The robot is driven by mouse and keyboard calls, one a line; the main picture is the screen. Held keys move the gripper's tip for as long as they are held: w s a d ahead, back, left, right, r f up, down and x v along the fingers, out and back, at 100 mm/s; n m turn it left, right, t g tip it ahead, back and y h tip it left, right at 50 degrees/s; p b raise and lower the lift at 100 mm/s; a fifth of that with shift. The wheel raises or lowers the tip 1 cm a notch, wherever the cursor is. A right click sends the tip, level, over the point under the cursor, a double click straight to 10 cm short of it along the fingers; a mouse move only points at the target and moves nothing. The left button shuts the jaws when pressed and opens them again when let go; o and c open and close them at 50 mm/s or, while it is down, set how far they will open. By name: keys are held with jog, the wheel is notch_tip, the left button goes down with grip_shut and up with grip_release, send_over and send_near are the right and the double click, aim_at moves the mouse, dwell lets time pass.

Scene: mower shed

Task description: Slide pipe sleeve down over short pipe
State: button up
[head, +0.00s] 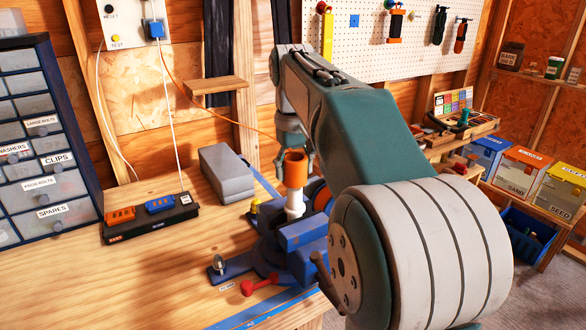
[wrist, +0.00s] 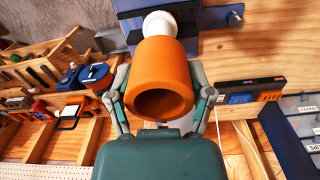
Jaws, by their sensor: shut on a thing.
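The orange pipe sleeve (head: 294,172) is upright directly above the white short pipe (head: 294,204), in line with it. The pipe stands in a blue vise (head: 302,238) on the bench. The sleeve's lower end meets the visible top of the pipe; I cannot tell how far it overlaps. My gripper (head: 296,154) is shut on the sleeve, one finger on each side. In the wrist view my gripper (wrist: 160,74) holds the sleeve (wrist: 160,60), its open end facing the camera. The white pipe (wrist: 160,23) shows beyond its far end.
A grey box (head: 227,172) and a black charger (head: 150,217) with orange and blue items lie left of the vise. A drawer cabinet (head: 45,140) stands farther left. A red-handled object (head: 262,286) lies in front of the vise. A small wooden shelf (head: 215,85) juts from the wall.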

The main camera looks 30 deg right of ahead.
aim_at(294, 193)
jog(key=shift+f, duration=3)
jog(key=o, duration=1)
notch_tip(294, 193, up, 12)
jog(key=shift+w+a+f, duration=0.1)
jog(key=shift+a, duration=0.05)
dwell(0.3)
jog(key=s+a+f+t, duration=0.2)
jog(key=s+a+f, duration=0.2)
jog(key=s+f, duration=0.2)
jog(key=s+a+f+t, duration=0.1)
jog(key=s+a+f, duration=0.3)
jog(key=s+f, duration=0.2)
jog(key=s+a+f+t, duration=0.2)
jog(key=s+a+f, duration=0.2)
jog(key=s+f, duration=0.2)
jog(key=shift+s+a+n+t, duration=0.2)
jog(key=shift+s+n+t, duration=0.15)
jog(key=shift+s, duration=0.3)
